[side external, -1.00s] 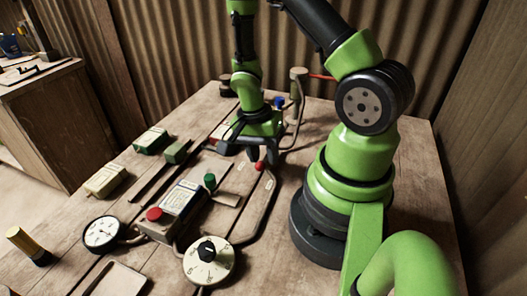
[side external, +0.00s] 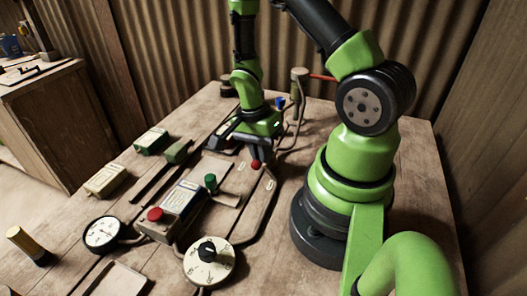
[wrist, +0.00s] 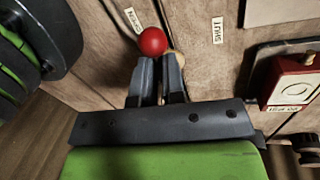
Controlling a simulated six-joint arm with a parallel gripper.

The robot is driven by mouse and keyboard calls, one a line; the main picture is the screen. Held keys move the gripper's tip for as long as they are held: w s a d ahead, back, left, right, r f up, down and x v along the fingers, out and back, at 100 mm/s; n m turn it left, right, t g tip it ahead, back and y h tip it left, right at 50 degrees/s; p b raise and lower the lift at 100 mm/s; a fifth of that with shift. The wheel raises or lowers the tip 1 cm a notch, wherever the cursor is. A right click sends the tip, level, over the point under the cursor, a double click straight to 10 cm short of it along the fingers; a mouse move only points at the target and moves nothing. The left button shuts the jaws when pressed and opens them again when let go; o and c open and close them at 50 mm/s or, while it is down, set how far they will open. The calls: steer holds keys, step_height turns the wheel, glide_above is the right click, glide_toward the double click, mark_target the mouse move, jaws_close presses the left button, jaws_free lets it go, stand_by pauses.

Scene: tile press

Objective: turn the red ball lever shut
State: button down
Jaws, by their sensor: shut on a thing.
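The red ball (side external: 255,164) of the lever sits just under my gripper (side external: 253,156) in the side view. In the wrist view the red ball (wrist: 152,41) is right at my fingertips (wrist: 160,62), with a small tan round part (wrist: 177,62) beside the right finger. The two fingers are close together, shut on the lever, whose arm is mostly hidden by them. A SHUT label (wrist: 217,29) lies right of the ball, apart from it. Another label (wrist: 132,20), hard to read, lies close to the ball's upper left.
A green knob (side external: 210,181) and a box with a red button (side external: 155,214) stand nearby. A white dial (side external: 208,262) and a round gauge (side external: 103,234) are towards the front. A red-fronted box (wrist: 290,80) is at the right in the wrist view.

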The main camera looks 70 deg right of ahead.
steer(key=m, duration=0.2)
steer(key=w+m, duration=0.1)
steer(key=m, duration=0.1)
steer(key=shift+d+y, duration=0.2)
steer(key=shift+y, duration=0.2)
steer(key=m, duration=0.2)
steer(key=w+m, duration=0.1)
steer(key=m, duration=0.1)
steer(key=shift+d+t+y, duration=0.3)
steer(key=shift+d+t, duration=0.1)
steer(key=m, duration=0.2)
steer(key=d+m, duration=0.1)
steer(key=m, duration=0.1)
steer(key=shift+w+d+m+t, duration=0.1)
steer(key=shift+w+m+t, duration=0.1)
steer(key=shift+m+t, duration=0.15)
steer(key=shift+d+m+t, duration=0.2)
steer(key=shift+d+m, duration=0.05)
steer(key=shift+m, duration=0.6)
steer(key=shift+d+m+t, duration=0.15)
steer(key=shift+d+m, duration=0.1)
steer(key=shift+m, duration=0.55)
steer(key=c, duration=1.2)
jaws_free()
steer(key=shift+d, duration=0.1)
step_height(320, 180, up, 10)
steer(key=d, duration=0.2)
